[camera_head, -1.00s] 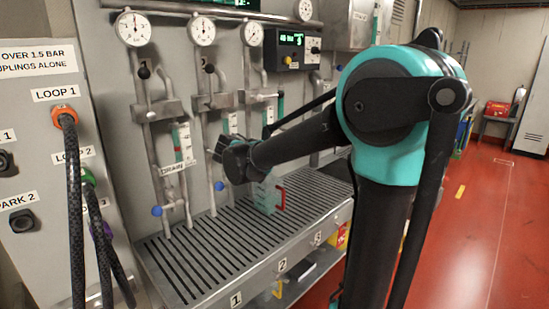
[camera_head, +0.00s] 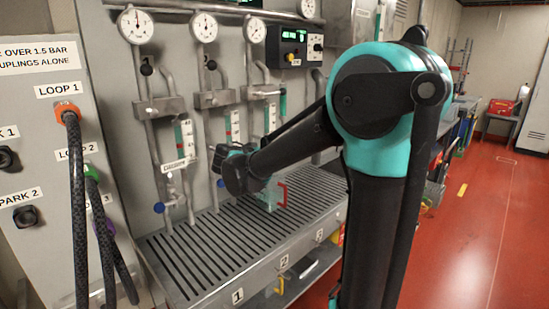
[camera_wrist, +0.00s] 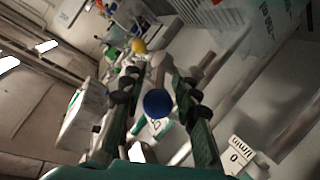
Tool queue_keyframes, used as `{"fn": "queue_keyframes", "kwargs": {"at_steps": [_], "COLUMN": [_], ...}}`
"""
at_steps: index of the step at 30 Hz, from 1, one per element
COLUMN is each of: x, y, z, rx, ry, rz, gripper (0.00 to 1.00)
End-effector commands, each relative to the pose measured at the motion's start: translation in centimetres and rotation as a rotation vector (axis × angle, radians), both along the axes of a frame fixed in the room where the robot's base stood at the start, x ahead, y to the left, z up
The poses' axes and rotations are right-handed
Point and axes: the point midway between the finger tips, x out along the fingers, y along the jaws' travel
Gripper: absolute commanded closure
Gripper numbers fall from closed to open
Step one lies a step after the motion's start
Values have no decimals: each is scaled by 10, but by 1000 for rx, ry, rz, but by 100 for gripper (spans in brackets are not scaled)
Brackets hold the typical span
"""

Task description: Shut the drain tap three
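In the wrist view a round blue knob (camera_wrist: 157,103) shows between the two dark fingers of my gripper (camera_wrist: 160,85). The fingers stand apart on either side of it, and I cannot tell whether they touch it. In the head view a blue tap knob (camera_head: 158,208) sits low on the left pipe, and another blue knob (camera_head: 221,183) shows beside the end of my arm. My fingers are hidden in the head view. Drain tap three cannot be made out there; my arm covers part of the pipes. No number shows which tap is between my fingers.
A slotted metal bench (camera_head: 195,265) runs below the pipes, its front numbered. A clear jug with a red handle (camera_head: 281,195) stands on it near my arm. Hoses (camera_head: 79,215) hang at the left. The red floor (camera_head: 480,230) is open at the right.

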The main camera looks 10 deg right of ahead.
Motion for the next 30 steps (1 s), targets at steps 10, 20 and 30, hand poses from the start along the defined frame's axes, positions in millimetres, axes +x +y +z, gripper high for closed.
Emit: {"fn": "queue_keyframes", "kwargs": {"at_steps": [10, 20, 30], "x": [-8, -52, -83], "y": [7, 47, 73], "z": [4, 22, 35], "rx": [-1, -2, -1], "ry": [-1, 0, 0], "rz": [2, 5, 2], "gripper": [70, 70, 70]}}
